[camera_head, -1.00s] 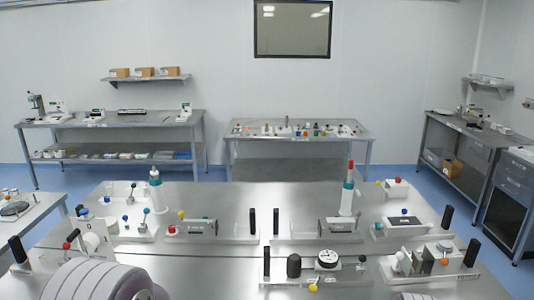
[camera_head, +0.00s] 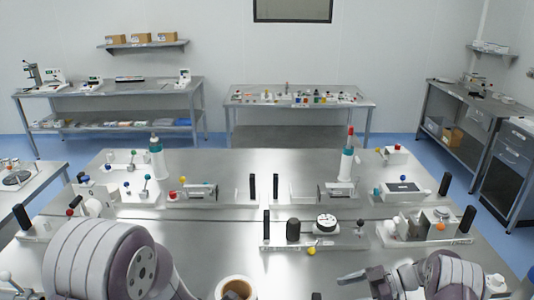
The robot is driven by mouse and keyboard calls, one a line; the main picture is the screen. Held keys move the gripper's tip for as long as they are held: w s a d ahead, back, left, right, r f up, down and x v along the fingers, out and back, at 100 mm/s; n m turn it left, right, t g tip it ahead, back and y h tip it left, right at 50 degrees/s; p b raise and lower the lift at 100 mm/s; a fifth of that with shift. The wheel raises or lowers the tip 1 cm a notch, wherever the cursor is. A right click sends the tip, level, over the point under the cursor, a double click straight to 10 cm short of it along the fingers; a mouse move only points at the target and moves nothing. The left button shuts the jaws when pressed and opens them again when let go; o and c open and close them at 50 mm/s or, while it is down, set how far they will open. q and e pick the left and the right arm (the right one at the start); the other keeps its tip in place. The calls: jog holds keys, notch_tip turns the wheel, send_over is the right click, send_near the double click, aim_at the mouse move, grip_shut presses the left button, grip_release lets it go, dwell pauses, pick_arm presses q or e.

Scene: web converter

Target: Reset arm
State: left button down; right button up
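My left arm (camera_head: 95,262) shows at the lower left as a large white and grey rounded link; its gripper is outside the picture. My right arm (camera_head: 455,275) comes in at the lower right. A dark, narrow end part that looks like my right gripper (camera_head: 362,276) points left, over the near part of the steel table (camera_head: 215,235). I cannot tell whether its fingers are apart, and no object is seen in it.
A roll with a brown core (camera_head: 237,288) is cut off at the bottom edge. Fixtures with black posts, coloured knobs and a round dial (camera_head: 326,223) stand across the table. A white bottle with a red tip (camera_head: 347,160) stands at the back. The near middle is mostly clear.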

jog(key=w+a+r+m+t+h+b, duration=0.2)
jog(key=w+r+m+t+h+b, duration=0.1)
jog(key=w+r+m+t+h, duration=0.55)
pick_arm(q)
jog(key=s+a+r+m+y+b, duration=0.1)
jog(key=s+a+m, duration=0.2)
jog(key=m, duration=1)
jog(key=s+a+r+m+y+b, duration=0.1)
jog(key=s+a+m, duration=0.3)
jog(key=m, duration=0.9)
jog(key=shift+s+a+r+m+g+y+b, duration=0.2)
jog(key=shift+a+m+g+y+b, duration=0.15)
jog(key=shift+a+b, duration=0.35)
pick_arm(e)
jog(key=s+f+m+g+h, duration=0.1)
jog(key=s+m+g, duration=0.1)
jog(key=s, duration=0.8)
jog(key=s+a+f+m+g+h, duration=0.1)
jog(key=s+f+m+g+h, duration=0.1)
jog(key=s, duration=0.9)
jog(key=s+a+f+m+g+h, duration=0.1)
jog(key=s+m+g, duration=0.3)
jog(key=s, duration=0.7)
jog(key=shift+a+f+m+h, duration=0.15)
jog(key=shift+f+m+h, duration=0.2)
jog(key=shift+h, duration=0.1)
pick_arm(q)
jog(key=shift+s, duration=0.1)
pick_arm(e)
jog(key=shift+s, duration=0.15)
